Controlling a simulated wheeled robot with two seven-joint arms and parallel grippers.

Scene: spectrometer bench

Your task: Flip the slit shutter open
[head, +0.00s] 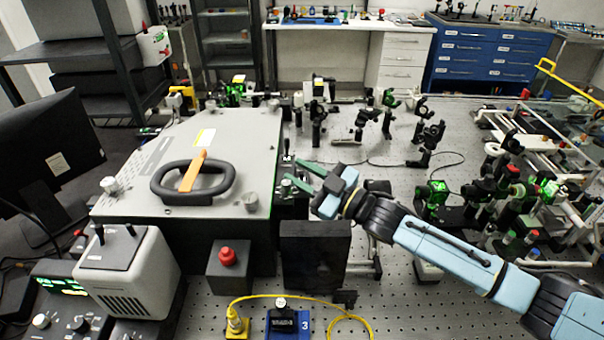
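The large grey spectrometer housing (240,140) stands left of centre. At its right side is a small dark fitting with an upright lever (287,147), which may be the slit shutter; its exact shape and position are too small to tell. My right gripper (290,168) reaches in from the right, with its two green fingers spread apart and pointing left, close to this fitting. Nothing shows between the fingers. Whether a fingertip touches the fitting I cannot tell. The gripper and dark parts below partly hide that side. My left gripper is not in view.
A black handle (158,183) with an orange strip sits on the housing's top. A red button box (228,270) and a black block (315,255) stand in front. Several optic mounts (428,140) crowd the perforated bench to the right. Yellow cable (262,296) lies at the front.

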